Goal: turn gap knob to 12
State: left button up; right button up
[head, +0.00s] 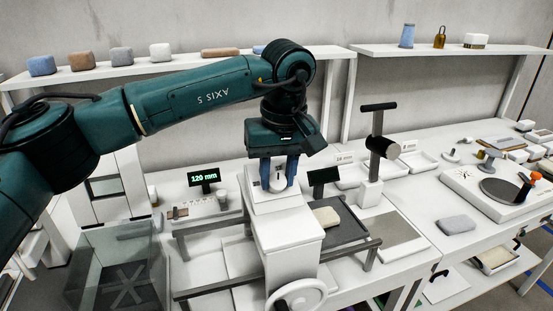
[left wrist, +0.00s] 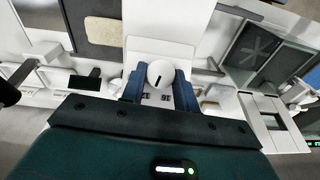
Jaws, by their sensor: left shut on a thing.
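The gap knob is a round white knob (head: 277,184) on top of the white machine housing (head: 285,235) in the middle of the head view. In the left wrist view the knob (left wrist: 161,73) carries a short black pointer line, slightly tilted. Small dark markings show on the plate beside it, too small to read surely. My left gripper (head: 279,180) points down over the housing, its blue fingers on either side of the knob and shut on it. The fingers (left wrist: 158,88) partly cover the plate around the knob. My right gripper is not in view.
A small display (head: 204,177) reads 120 mm. A dark screen (head: 323,177) stands right of the knob. A beige block (head: 327,217) lies on a dark belt, and a white handwheel (head: 297,297) sits at the front. A black T-shaped post (head: 378,135) rises at right.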

pick_arm(q)
jog(key=shift+r+m+y+p, duration=0.1)
jog(key=shift+m+y+p, duration=0.35)
jog(key=shift+m, duration=0.15)
jog(key=shift+d, duration=0.1)
jog(key=o, duration=1)
jog(key=r, duration=0.4)
jog(key=d+r, duration=0.1)
jog(key=r, duration=0.3)
jog(key=s+d+r+b, duration=0.1)
jog(key=r, duration=0.3)
jog(key=shift+r, duration=0.4)
jog(key=shift+a, duration=0.1)
